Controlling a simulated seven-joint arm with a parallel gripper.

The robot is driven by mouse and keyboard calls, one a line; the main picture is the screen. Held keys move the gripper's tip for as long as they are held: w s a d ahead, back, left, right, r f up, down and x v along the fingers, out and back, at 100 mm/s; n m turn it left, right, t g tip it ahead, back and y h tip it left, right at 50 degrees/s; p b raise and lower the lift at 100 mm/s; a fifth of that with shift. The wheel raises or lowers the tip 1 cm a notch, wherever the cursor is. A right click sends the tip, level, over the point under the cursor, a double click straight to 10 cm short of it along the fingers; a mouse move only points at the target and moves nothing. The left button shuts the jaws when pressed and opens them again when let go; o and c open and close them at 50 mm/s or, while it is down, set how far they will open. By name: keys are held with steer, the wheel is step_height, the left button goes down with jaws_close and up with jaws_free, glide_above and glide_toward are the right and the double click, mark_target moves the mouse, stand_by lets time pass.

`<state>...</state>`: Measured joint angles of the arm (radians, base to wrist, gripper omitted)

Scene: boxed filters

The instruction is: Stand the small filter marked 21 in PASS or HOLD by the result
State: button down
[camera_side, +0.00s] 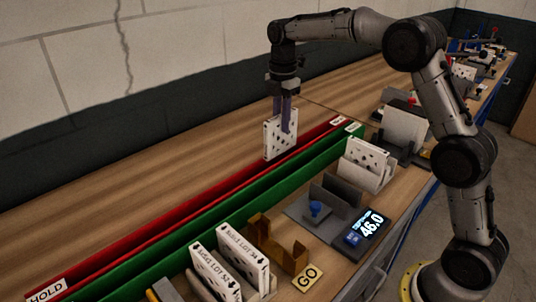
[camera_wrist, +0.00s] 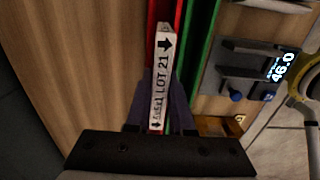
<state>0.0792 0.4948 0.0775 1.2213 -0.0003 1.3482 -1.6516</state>
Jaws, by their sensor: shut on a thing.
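My gripper (camera_side: 286,118) is shut on a small white filter (camera_side: 279,137), held upright above the red channel's far end. In the wrist view my gripper (camera_wrist: 161,98) holds the filter (camera_wrist: 161,82), whose top edge reads LOT 21 with arrows. The red channel (camera_side: 190,223) has a HOLD label (camera_side: 46,290) at its near end. The green channel (camera_side: 205,232) runs beside it; its far-end label is too small to read. The tester display (camera_side: 369,226) reads 46.0; a smaller line above is unreadable. I cannot tell whether the filter's bottom touches the red channel.
Two white filters (camera_side: 243,262) stand in a rack at the near front. A brown cradle (camera_side: 285,245) with a GO tag (camera_side: 307,277) is beside them. More filters (camera_side: 368,160) stand at the right. The wooden bench left of the red channel is clear.

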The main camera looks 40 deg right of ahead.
mark_target(281, 140)
steer(key=shift+f, duration=2.9)
steer(key=shift+f, duration=0.2)
steer(key=c, duration=0.8)
jaws_free()
steer(key=shift+r, duration=0.1)
